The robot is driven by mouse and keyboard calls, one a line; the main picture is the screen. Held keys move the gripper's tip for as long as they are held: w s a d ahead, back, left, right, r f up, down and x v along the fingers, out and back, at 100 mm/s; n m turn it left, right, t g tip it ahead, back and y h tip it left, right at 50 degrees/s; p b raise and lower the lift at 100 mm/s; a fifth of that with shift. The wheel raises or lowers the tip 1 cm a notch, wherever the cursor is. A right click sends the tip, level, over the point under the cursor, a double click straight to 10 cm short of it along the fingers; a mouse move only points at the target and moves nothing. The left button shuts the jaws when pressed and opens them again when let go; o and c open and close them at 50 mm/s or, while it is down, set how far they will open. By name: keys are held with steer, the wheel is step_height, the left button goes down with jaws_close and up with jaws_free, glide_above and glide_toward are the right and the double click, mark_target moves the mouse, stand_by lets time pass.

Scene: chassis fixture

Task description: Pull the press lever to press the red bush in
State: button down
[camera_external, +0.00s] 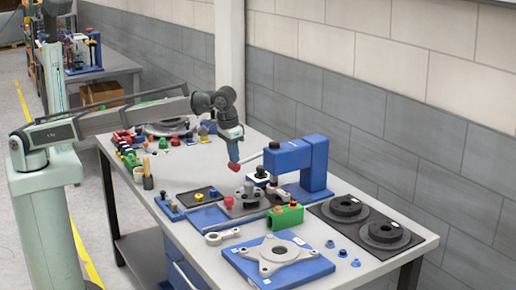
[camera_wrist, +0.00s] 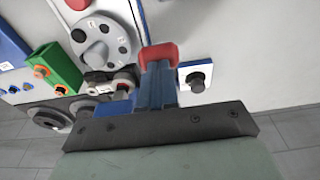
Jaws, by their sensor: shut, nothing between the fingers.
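The blue press (camera_external: 300,162) stands at the table's right half, its head over a dark round fixture (camera_external: 249,196). A thin pale lever (camera_external: 252,157) slopes from the press head towards my gripper (camera_external: 233,163). My gripper is shut above the table, pointing down beside the lever; its blue fingers (camera_wrist: 157,85) show in the wrist view. A red piece (camera_wrist: 158,54) shows at the fingertips; I cannot tell whether it is the lever's end or the tips, nor whether they touch. A red part (camera_external: 228,202), possibly the bush, stands left of the fixture.
A green block (camera_external: 285,217) stands in front of the press, with black round parts (camera_external: 383,232) to its right. A blue plate with a grey flange (camera_external: 278,255) lies at the front. Several small coloured parts (camera_external: 128,150) fill the table's far left.

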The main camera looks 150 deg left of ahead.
steer(key=shift+f, duration=0.2)
steer(key=shift+a+f, duration=0.2)
steer(key=shift+f, duration=0.35)
steer(key=shift+a+f, duration=0.3)
steer(key=shift+f, duration=0.45)
stand_by(0.4)
steer(key=shift+a+f, duration=0.15)
steer(key=shift+s, duration=0.1)
